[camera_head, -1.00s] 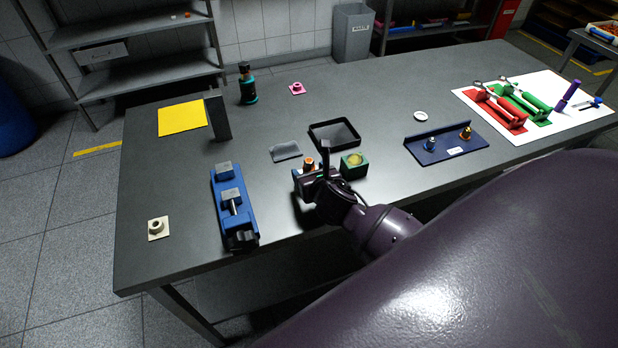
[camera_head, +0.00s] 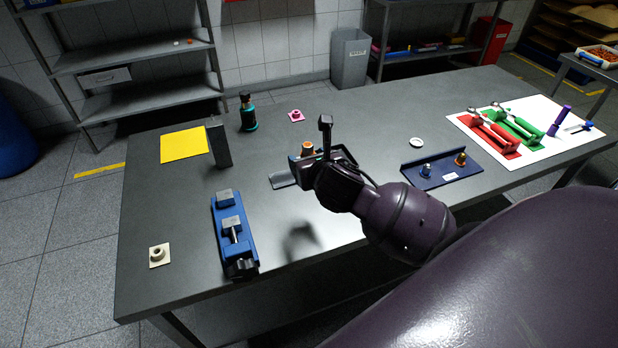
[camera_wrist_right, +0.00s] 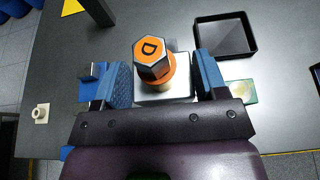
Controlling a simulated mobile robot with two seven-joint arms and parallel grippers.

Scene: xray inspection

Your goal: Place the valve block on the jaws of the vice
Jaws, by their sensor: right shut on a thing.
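The valve block, a pale grey block with an orange hexagonal cap marked D (camera_wrist_right: 152,58), is between the blue pads of my right gripper (camera_wrist_right: 162,72). In the head view only its orange cap (camera_head: 308,148) shows clearly; my right gripper (camera_head: 318,168) hides most of the rest. The gripper is shut on the block and holds it above the table. The blue vice (camera_head: 219,212) lies to the left of the gripper, with two grey jaws (camera_head: 231,223) apart and nothing between them. Part of the vice also shows in the right wrist view (camera_wrist_right: 88,92). My left gripper is out of view.
A dark upright plate (camera_head: 219,143) stands behind the vice. A cream flanged part (camera_head: 159,255) lies left of it.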

